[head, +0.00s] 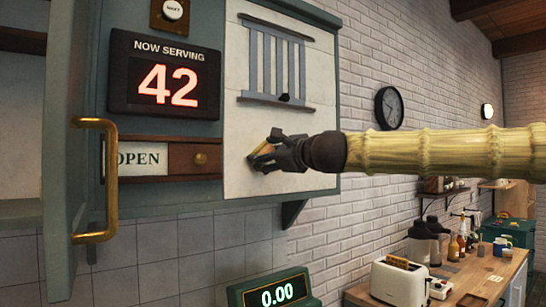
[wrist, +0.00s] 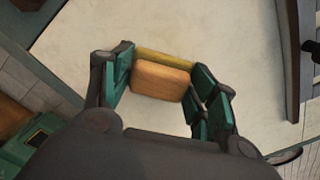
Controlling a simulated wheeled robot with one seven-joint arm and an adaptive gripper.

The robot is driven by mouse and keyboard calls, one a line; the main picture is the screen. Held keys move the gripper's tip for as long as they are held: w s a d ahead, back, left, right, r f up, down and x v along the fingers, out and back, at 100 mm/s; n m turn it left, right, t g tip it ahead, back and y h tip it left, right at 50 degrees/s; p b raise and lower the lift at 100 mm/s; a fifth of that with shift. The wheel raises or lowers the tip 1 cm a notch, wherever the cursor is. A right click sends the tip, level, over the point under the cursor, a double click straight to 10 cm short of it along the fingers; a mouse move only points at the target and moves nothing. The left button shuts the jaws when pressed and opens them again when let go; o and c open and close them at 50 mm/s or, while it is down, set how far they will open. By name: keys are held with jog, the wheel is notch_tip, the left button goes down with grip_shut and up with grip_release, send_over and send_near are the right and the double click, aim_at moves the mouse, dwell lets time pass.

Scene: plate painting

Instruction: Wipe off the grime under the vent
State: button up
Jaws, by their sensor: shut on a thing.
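My gripper (head: 266,155) is shut on a yellow and orange sponge (head: 262,147) at the cream panel (head: 245,120), below the vent (head: 275,62). In the wrist view, the sponge (wrist: 160,80) sits between the green-padded fingers of my gripper (wrist: 165,82), its far face toward the panel. I cannot tell whether it touches. A small dark knob (head: 285,97) sits at the vent's lower edge and shows at the right of the wrist view (wrist: 309,46). No clear grime shows on the bare panel; any behind the sponge or gripper is hidden.
Left of the panel are a "42" display (head: 165,78), an OPEN sign (head: 140,159) and a brass handle (head: 98,236) that sticks out. A green "0.00" display (head: 275,292) stands below. A toaster (head: 398,284) stands on the right counter.

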jog(key=shift+s+f, duration=0.1)
jog(key=shift+s, duration=0.1)
jog(key=shift+v, duration=2.7)
jog(key=v, duration=0.3)
jog(key=shift+d, duration=0.1)
